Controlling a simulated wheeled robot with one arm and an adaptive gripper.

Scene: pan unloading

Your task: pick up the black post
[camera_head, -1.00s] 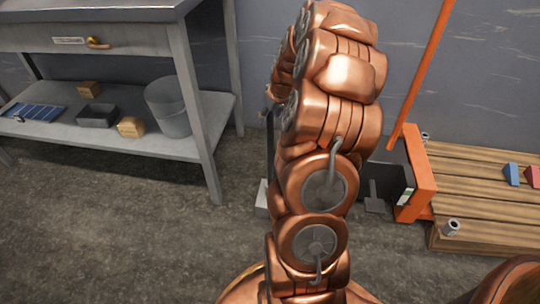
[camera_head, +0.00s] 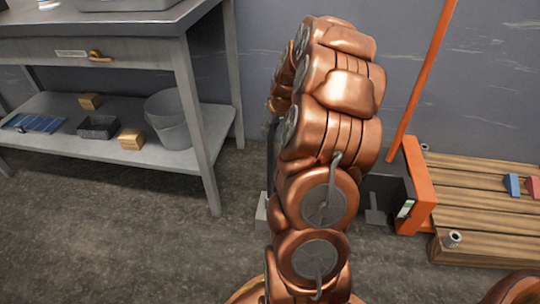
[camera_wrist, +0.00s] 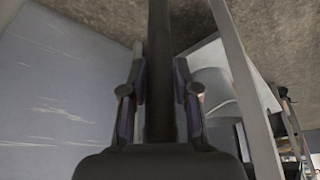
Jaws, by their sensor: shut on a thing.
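The black post (camera_wrist: 160,60) runs up the middle of the wrist view as a dark upright bar. My gripper (camera_wrist: 160,92) has one finger on each side of it and is shut on it. In the head view only a thin dark strip of the post (camera_head: 271,155) shows at the left edge of my copper arm. My arm hides most of the gripper there. A pale block (camera_head: 262,212) stands on the floor at the strip's lower end; I cannot tell whether the two are joined.
A grey workbench (camera_head: 190,110) stands at left, with a bucket (camera_head: 170,118), wooden blocks and a dark crate (camera_head: 98,127) on its lower shelf. Open floor lies in front of the bench.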

